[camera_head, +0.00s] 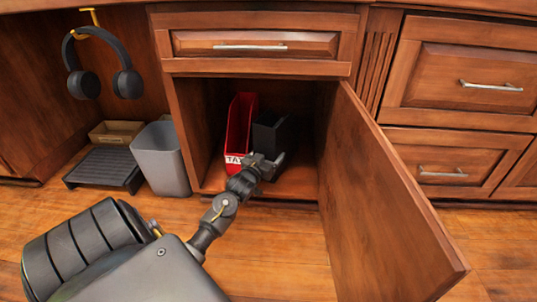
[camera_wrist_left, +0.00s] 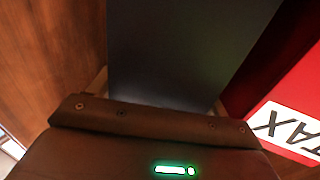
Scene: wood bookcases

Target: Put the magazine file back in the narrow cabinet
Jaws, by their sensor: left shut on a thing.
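The dark magazine file (camera_head: 273,133) is inside the open narrow cabinet (camera_head: 297,185), to the right of a red file (camera_head: 240,124) labelled TAX. My left gripper (camera_head: 266,166) reaches in through the doorway and is shut on the dark file's near end. In the left wrist view the dark file (camera_wrist_left: 185,50) fills the upper middle, with the red file (camera_wrist_left: 292,98) at the right. The fingertips and the file's base are hidden. My right gripper is out of view.
The cabinet door (camera_head: 385,200) stands wide open to the right of my arm. A closed drawer (camera_head: 255,45) is above the opening. A grey bin (camera_head: 160,158), a black footrest (camera_head: 105,168) and hanging headphones (camera_head: 103,60) are at the left. Clear floor lies before the cabinet.

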